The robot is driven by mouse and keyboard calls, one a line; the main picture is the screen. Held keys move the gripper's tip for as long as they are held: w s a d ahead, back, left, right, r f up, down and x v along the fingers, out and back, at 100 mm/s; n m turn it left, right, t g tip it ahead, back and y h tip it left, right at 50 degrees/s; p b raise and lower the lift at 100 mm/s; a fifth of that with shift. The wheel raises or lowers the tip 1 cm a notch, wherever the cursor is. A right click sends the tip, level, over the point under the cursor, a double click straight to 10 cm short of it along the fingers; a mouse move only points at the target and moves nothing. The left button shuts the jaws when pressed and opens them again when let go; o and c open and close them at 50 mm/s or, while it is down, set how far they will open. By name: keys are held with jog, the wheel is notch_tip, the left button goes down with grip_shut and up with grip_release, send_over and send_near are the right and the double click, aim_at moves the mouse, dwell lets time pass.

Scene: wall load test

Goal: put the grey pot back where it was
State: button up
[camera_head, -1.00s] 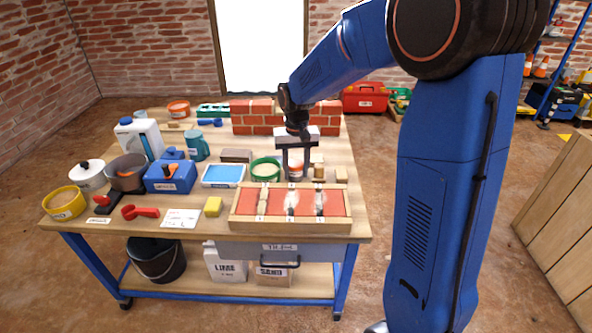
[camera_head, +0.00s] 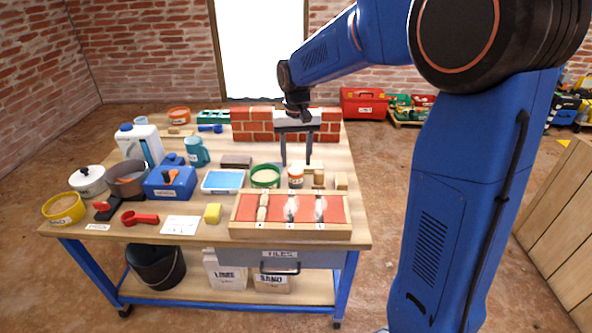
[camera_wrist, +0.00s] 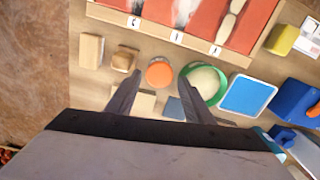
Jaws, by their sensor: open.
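A dark grey round pot (camera_head: 128,187) with a rust-brown inside stands at the left of the workbench, between a white lidded pot and a blue box. It is the only clearly grey pot I see. It is out of the wrist view. My gripper (camera_head: 296,163) is open and empty, fingers pointing down, far to the right of that pot.
Near my gripper are a green round dish (camera_head: 265,184), small wooden blocks (camera_head: 341,182) and a tray with red panels (camera_head: 275,205). A low brick wall (camera_head: 254,124) stands behind. A blue tray (camera_head: 222,187) and a teal jug (camera_head: 197,154) lie to the left.

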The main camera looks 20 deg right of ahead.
aim_at(296, 171)
jog(key=s+d+r+t, duration=0.15)
jog(key=s+r, duration=0.25)
jog(key=s, duration=0.4)
jog(key=s+d+r+t, duration=0.1)
jog(key=s+d+r, duration=0.25)
jog(key=s, duration=0.45)
jog(key=s+d+f+n+t, duration=0.1)
jog(key=s+f, duration=0.1)
jog(key=s, duration=0.6)
jog(key=s+d+f+t, duration=0.1)
jog(key=s+f, duration=0.1)
jog(key=s, duration=0.7)
jog(key=shift+f+n, duration=0.25)
jog(key=shift+n, duration=0.15)
